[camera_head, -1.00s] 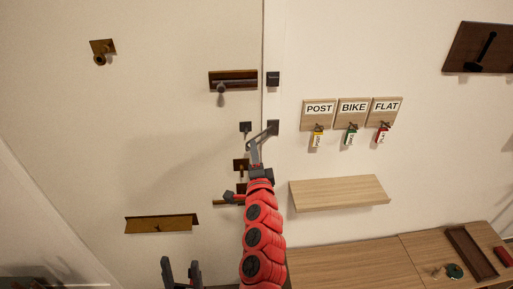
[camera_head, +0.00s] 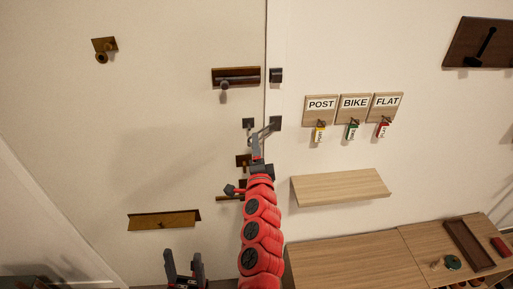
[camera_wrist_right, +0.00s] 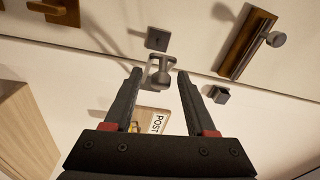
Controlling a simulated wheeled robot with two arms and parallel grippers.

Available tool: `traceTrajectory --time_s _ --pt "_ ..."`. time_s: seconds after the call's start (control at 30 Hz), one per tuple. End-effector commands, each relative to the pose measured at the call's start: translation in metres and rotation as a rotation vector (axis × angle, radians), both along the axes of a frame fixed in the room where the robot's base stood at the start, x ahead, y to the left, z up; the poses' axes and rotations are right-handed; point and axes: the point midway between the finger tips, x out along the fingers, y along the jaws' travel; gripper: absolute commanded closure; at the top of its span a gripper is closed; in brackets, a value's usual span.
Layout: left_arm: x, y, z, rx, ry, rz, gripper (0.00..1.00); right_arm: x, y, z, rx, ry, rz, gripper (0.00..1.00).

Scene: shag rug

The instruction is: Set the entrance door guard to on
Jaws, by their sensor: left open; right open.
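The door guard shows in the head view as a small dark plate (camera_head: 249,123) on the door and another (camera_head: 276,122) on the frame, across the door's edge. In the right wrist view are the door guard's square plate (camera_wrist_right: 157,38) and a grey metal loop (camera_wrist_right: 160,62). My right gripper (camera_head: 261,140) is open at the guard. The wrist view shows the loop between its fingertips (camera_wrist_right: 160,74); I cannot tell whether they touch it. My left gripper (camera_head: 184,264) is open and empty, low in the head view, away from the guard.
A brown slide bolt (camera_head: 236,77) sits above the guard, with a dark keeper (camera_head: 276,75) on the frame. More brass fittings lie below, partly behind my right arm. POST, BIKE and FLAT key boards (camera_head: 355,108), a wooden shelf (camera_head: 341,187) and a bench (camera_head: 357,265) are at right.

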Motion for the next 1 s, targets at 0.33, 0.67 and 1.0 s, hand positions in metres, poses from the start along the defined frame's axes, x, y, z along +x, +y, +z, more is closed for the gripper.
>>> traceTrajectory --time_s 0.33,0.67,1.0 --pt "0.000 0.000 -0.007 0.000 0.000 0.000 0.43 -0.009 -0.001 -0.001 0.002 -0.003 -0.002 0.44" --pt "0.000 0.000 -0.027 0.000 0.000 0.000 0.43 -0.053 -0.005 -0.007 0.002 -0.001 0.000 0.44" --pt "0.000 0.000 -0.036 0.000 0.000 0.000 0.43 -0.108 -0.010 -0.008 0.001 -0.001 0.003 0.44"
